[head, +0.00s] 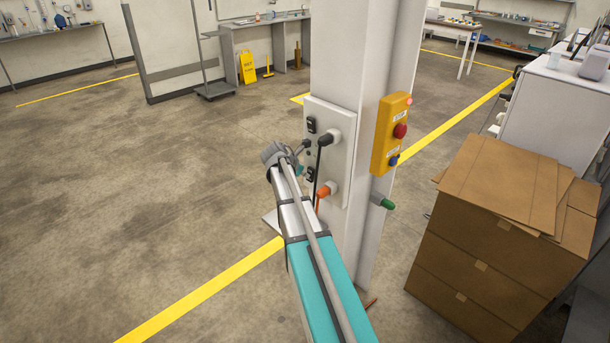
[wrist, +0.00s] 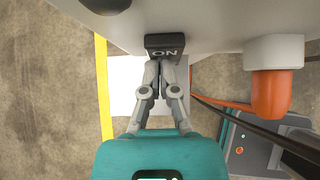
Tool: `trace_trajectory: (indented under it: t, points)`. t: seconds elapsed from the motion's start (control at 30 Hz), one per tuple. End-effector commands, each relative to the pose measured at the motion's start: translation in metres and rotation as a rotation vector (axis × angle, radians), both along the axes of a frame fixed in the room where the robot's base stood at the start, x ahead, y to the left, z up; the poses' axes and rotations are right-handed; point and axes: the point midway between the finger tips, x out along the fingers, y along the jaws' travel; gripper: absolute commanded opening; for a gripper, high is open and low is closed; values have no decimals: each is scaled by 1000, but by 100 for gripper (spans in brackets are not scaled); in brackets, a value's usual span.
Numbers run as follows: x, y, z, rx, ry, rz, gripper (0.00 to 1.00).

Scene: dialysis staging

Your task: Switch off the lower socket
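A light grey panel (head: 340,125) on the pillar carries two sockets. The upper one has a black plug (head: 329,137) and the lower one an orange plug (head: 328,189), also in the wrist view (wrist: 270,92). A black switch (head: 311,125) is beside the upper socket, and the lower black switch (head: 310,174) is left of the orange plug. In the wrist view a black switch (wrist: 165,44) reading "ON" is directly ahead of my gripper (wrist: 161,64). Its fingers are together, empty, with tips at the switch's lower edge; contact is unclear. In the head view my arm hides most of the gripper.
A yellow control box (head: 390,132) with a red button is on the pillar's right face, with a green connector (head: 382,201) below. Cardboard boxes (head: 490,240) stand at right. A dark cable (wrist: 245,125) runs right of my gripper. The floor at left is clear.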

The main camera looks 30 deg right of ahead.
Motion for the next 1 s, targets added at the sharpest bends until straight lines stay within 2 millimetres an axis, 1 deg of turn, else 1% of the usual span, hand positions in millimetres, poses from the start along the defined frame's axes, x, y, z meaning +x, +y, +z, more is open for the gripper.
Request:
trace_trajectory:
  t: [0.03,0.13,0.67,0.87,1.0]
  points:
    - [1,-5,5,-10,0,-1,0]
    - [1,-5,7,-10,0,-1,0]
    - [-1,-4,7,-10,0,-3,0]
    - [-3,11,9,-8,1,-3,0]
    - [-6,29,12,-6,1,-2,0]
